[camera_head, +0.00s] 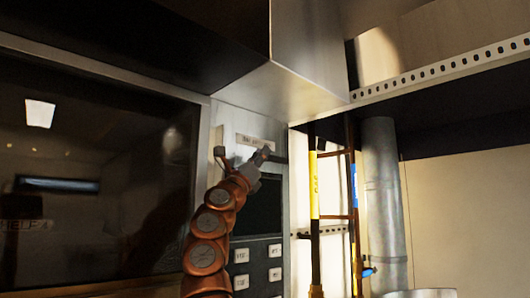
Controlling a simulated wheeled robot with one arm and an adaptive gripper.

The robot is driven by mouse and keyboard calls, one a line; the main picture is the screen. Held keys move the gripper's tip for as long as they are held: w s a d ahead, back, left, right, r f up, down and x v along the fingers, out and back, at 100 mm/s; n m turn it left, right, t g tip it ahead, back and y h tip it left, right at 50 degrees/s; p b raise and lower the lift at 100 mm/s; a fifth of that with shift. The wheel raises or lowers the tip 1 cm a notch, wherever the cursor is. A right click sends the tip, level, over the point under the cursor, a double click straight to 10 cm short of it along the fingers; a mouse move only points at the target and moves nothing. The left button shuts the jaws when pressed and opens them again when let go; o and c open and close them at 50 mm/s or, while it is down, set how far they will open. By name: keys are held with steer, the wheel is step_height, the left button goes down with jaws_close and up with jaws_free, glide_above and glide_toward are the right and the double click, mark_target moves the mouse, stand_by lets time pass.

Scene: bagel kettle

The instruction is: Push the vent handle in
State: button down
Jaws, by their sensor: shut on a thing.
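My gripper (262,156) is at the end of my orange arm, in front of the upper part of the grey control panel (228,128). It is shut on the vent handle (279,160), a short dark bar that sticks out to the right of the fingers. The handle is small in the picture, and the fingers hide part of it. I cannot tell how far out of the panel it stands. A small label plate (252,139) is just above the gripper; its text is too small to read fully.
A dark screen (262,208) and several square buttons (242,255) are below the gripper. A large dark glass door (90,170) is on the left. A metal hood (290,85) overhangs above.

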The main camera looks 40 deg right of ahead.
steer(key=c, duration=1.1)
jaws_free()
steer(key=shift+w+a+f+t, duration=0.2)
steer(key=shift+w+t, duration=0.1)
steer(key=shift+w, duration=0.1)
steer(key=shift+c, duration=0.2)
steer(key=shift+o, duration=0.6)
steer(key=shift+s+d, duration=0.2)
steer(key=shift+d, duration=0.15)
steer(key=shift+a, duration=0.1)
steer(key=shift+w+a, duration=0.1)
steer(key=shift+w+a+f, duration=0.1)
steer(key=shift+f, duration=0.15)
steer(key=shift+a+f, duration=0.25)
steer(key=v, duration=1)
steer(key=shift+s+a, duration=0.25)
steer(key=shift+a, duration=0.1)
